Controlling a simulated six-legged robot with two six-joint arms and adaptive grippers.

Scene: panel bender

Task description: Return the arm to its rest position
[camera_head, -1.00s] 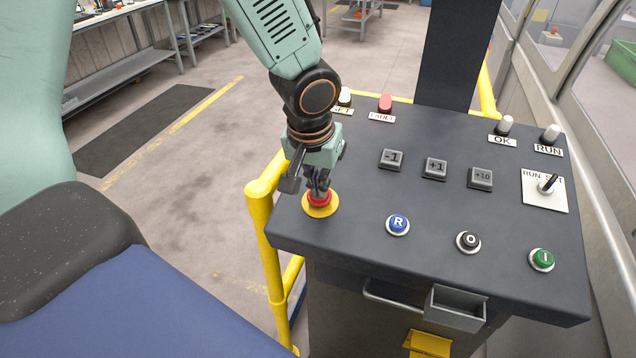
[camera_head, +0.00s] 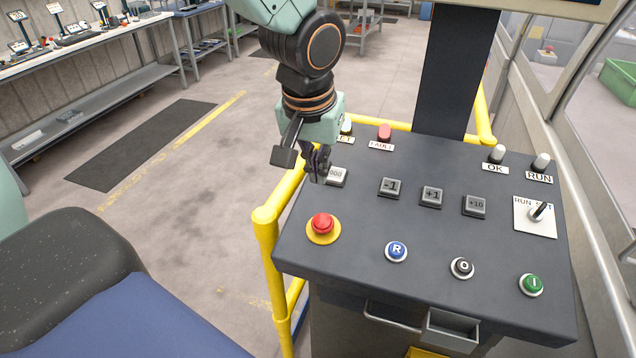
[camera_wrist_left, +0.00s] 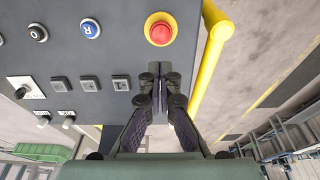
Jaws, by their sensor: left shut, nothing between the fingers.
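My left gripper (camera_head: 318,172) is shut and empty. In the head view it hangs above the left edge of the dark control panel (camera_head: 350,245), beside the grey 000 button (camera_head: 337,176), which it partly covers. The red emergency stop button (camera_head: 323,223) on its yellow disc sits nearer, apart from the fingers. In the left wrist view the closed fingers (camera_wrist_left: 163,88) point toward the panel, with the red button (camera_wrist_left: 160,33) beyond their tips. My right gripper is in neither view.
The panel carries grey buttons -1 (camera_head: 390,188), +1 (camera_head: 432,197) and +10 (camera_head: 474,206), a blue R button (camera_head: 396,251), a black O (camera_head: 462,267) and a green I (camera_head: 531,285). A yellow rail (camera_head: 266,235) runs along the panel's left side. Open floor (camera_head: 200,230) lies left.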

